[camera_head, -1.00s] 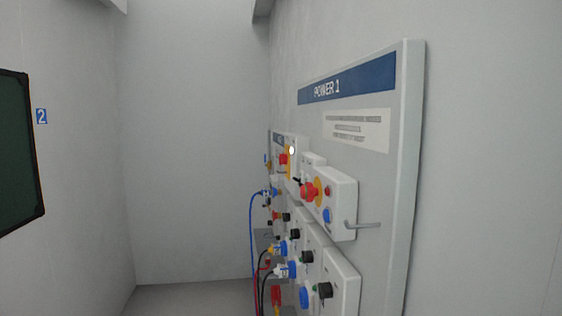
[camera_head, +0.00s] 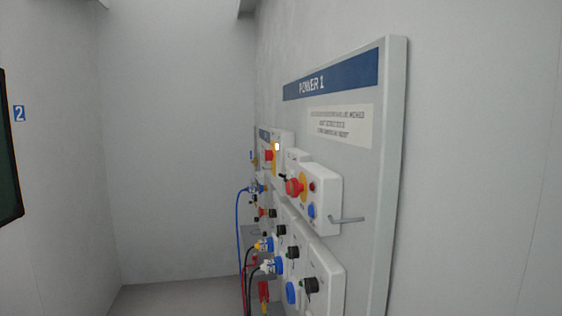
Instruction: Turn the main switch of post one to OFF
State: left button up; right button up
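The POWER 1 panel (camera_head: 378,190) stands on the right, seen at a steep angle, with a blue header strip (camera_head: 330,77) and a printed label below it. A grey lever or hook (camera_head: 347,220) sticks out at the box's lower right. Further back is another box with a red and yellow switch (camera_head: 270,156). I cannot tell which of these is the main switch, nor its position. Neither gripper is in view.
Several boxes with black knobs and blue sockets run down the panel. Blue, red and black cables (camera_head: 239,235) hang at its far edge. The space between looks clear.

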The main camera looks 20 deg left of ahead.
aim_at(269, 153)
jog(key=i+j+z, duration=0.2)
jog(key=j+z, duration=0.15)
jog(key=j, duration=0.5)
jog(key=i+j+z, duration=0.1)
jog(key=j+z, duration=0.3)
jog(key=j, duration=0.5)
jog(key=j+z, duration=0.35)
jog(key=j, duration=0.5)
